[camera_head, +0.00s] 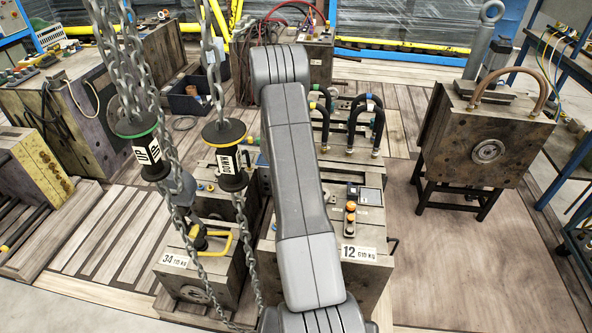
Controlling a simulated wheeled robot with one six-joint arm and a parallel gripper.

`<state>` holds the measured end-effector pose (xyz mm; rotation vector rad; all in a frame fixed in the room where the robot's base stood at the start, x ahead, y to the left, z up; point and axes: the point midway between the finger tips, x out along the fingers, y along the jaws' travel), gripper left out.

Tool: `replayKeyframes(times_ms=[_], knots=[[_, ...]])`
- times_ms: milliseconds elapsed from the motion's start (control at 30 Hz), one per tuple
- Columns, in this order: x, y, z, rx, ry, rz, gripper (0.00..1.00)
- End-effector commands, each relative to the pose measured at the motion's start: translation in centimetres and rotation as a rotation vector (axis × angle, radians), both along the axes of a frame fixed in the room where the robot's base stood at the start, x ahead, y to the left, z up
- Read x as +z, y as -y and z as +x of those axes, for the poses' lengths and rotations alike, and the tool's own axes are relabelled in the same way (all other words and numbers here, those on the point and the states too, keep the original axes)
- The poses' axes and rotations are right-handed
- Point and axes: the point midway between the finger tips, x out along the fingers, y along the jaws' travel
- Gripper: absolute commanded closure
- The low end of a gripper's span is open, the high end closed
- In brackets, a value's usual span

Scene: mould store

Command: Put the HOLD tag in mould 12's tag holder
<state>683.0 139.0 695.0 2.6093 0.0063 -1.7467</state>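Mould 12 (335,275) is a brown steel block in the lower middle, with a white plate (358,253) reading "12" and "610 kg" on its front. My grey arm crosses the middle of the view and covers much of mould 12's left side. My gripper is not visible, and I cannot make out a HOLD tag.
Hoist chains hang at the left with handles marked "UP" (147,155) and "DOWN" (230,162). Mould 34 (205,275) stands left of mould 12. A mould with a hose loop (485,140) stands on a black stand at right. The wooden floor (460,260) is clear right of mould 12.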

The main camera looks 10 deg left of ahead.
Motion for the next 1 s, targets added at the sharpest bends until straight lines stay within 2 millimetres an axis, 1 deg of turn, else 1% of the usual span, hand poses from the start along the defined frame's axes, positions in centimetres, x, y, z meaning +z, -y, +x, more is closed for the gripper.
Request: replayKeyframes(times_ms=[367, 1000], knots=[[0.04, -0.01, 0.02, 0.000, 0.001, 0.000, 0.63], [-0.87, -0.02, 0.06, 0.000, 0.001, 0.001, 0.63]])
